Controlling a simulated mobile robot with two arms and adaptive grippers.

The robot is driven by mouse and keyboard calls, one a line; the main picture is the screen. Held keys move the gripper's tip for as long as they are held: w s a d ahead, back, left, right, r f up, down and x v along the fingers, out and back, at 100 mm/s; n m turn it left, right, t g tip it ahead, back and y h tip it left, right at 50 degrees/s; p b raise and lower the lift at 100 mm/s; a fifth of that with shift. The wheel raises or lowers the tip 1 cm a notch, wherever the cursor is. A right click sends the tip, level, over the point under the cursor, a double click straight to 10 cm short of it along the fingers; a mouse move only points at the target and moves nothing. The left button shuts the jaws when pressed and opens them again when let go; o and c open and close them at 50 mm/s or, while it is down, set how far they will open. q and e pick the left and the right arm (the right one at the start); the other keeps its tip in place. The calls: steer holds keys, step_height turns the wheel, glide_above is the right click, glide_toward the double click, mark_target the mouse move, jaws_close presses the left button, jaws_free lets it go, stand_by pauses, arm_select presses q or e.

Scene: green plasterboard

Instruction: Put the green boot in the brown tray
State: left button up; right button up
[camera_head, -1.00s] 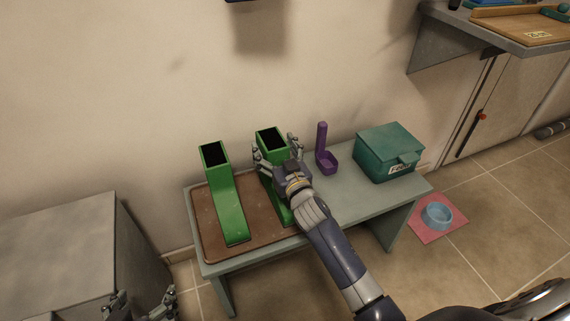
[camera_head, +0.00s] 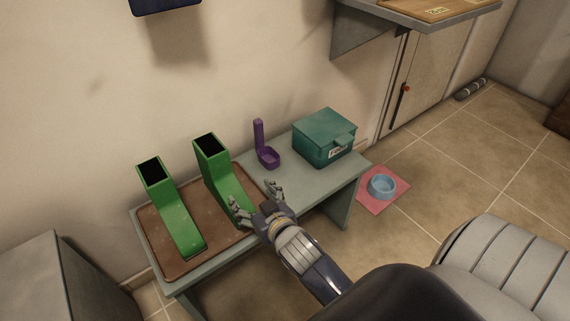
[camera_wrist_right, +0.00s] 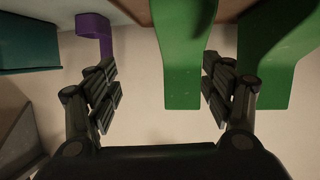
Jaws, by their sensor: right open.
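Two green boots stand upright on the brown tray (camera_head: 157,262), side by side with toes toward the front. The left boot (camera_head: 172,212) is clear of my arm. The right boot (camera_head: 219,172) has its toe just behind my right gripper's left finger. My right gripper (camera_head: 256,196) is open and empty at the tray's right front edge. In the right wrist view, the gripper (camera_wrist_right: 160,92) has its fingers spread, with a green boot (camera_wrist_right: 182,60) beyond them and the other boot (camera_wrist_right: 275,55) to the right. My left gripper is not in view.
A purple scoop-like holder (camera_head: 266,155) and a teal box (camera_head: 322,138) stand on the grey bench (camera_head: 291,187), right of the tray. A blue bowl (camera_head: 382,185) sits on a pink mat (camera_head: 370,202) on the floor. A grey block (camera_head: 55,285) stands at left.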

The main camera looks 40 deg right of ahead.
steer(key=s+a+f+n+g+y, duration=0.1)
steer(key=s+g, duration=0.3)
steer(key=s, duration=0.6)
steer(key=s+a+f+n+g, duration=0.1)
steer(key=s+f+g, duration=0.3)
steer(key=s, duration=0.7)
steer(key=shift+s+a+f+n+g+y, duration=0.2)
steer(key=shift+a+f+n+g+y, duration=0.15)
steer(key=shift+a+g, duration=0.2)
steer(key=shift+r, duration=0.1)
